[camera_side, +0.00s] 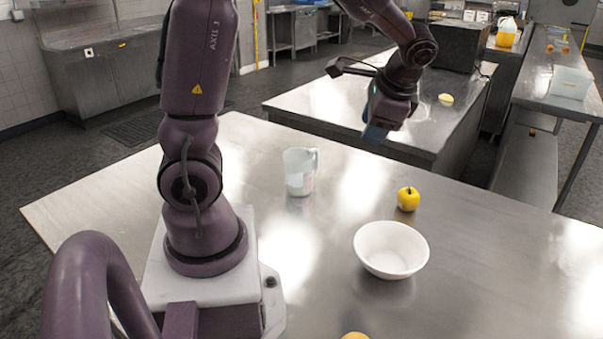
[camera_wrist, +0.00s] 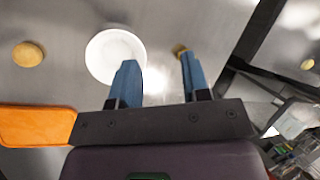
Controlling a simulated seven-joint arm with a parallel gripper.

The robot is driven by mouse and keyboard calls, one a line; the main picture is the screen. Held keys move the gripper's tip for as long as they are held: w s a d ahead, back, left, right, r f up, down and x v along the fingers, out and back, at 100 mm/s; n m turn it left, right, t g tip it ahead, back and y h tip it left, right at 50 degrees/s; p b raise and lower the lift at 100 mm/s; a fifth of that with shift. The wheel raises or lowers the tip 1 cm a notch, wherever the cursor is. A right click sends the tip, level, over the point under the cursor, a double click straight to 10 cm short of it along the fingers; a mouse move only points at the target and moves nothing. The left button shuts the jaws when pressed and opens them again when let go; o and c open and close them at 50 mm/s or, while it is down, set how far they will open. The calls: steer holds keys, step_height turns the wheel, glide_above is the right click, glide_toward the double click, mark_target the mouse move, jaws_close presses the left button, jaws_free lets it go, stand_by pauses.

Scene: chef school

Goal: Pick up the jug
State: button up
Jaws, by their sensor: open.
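A translucent jug (camera_side: 300,172) with a handle on its right side stands upright on the steel table. In the side view it is just right of my arm's base. My gripper (camera_side: 375,133) is raised above the far side of the table, to the right of the jug and well apart from it. In the wrist view my gripper (camera_wrist: 160,80) shows two blue fingers spread apart with nothing between them. I cannot make out the jug in the wrist view.
A white bowl (camera_side: 391,250) and a yellow apple (camera_side: 408,199) stand right of the jug on the table. An orange board (camera_wrist: 38,126) shows in the wrist view. A second steel counter (camera_side: 330,100) is behind. The table between jug and bowl is clear.

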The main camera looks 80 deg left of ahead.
steer(key=w+a+f+m+g+y, duration=0.1)
steer(key=a+f+m+g+y, duration=0.1)
steer(key=a+f, duration=0.4)
steer(key=a+f+m+g+y, duration=0.2)
steer(key=a+f+m+y, duration=0.2)
steer(key=f, duration=0.5)
steer(key=w+a+f+m+g+y, duration=0.1)
steer(key=a+f+m+g+y, duration=0.1)
steer(key=a+f+y, duration=0.3)
steer(key=shift+w+a+f+m+g, duration=0.2)
steer(key=shift+a+f+m, duration=0.2)
steer(key=shift+a+f, duration=0.35)
steer(key=shift+w+a+f+m+g, duration=0.15)
steer(key=shift+a+f+m, duration=0.25)
steer(key=shift+a+f, duration=0.35)
steer(key=shift+s+a, duration=0.1)
steer(key=shift+a, duration=0.25)
steer(key=x, duration=0.6)
steer(key=shift+x, duration=2.75)
steer(key=shift+s+d, duration=0.1)
steer(key=shift+s, duration=0.1)
steer(key=shift+r, duration=0.1)
jaws_close()
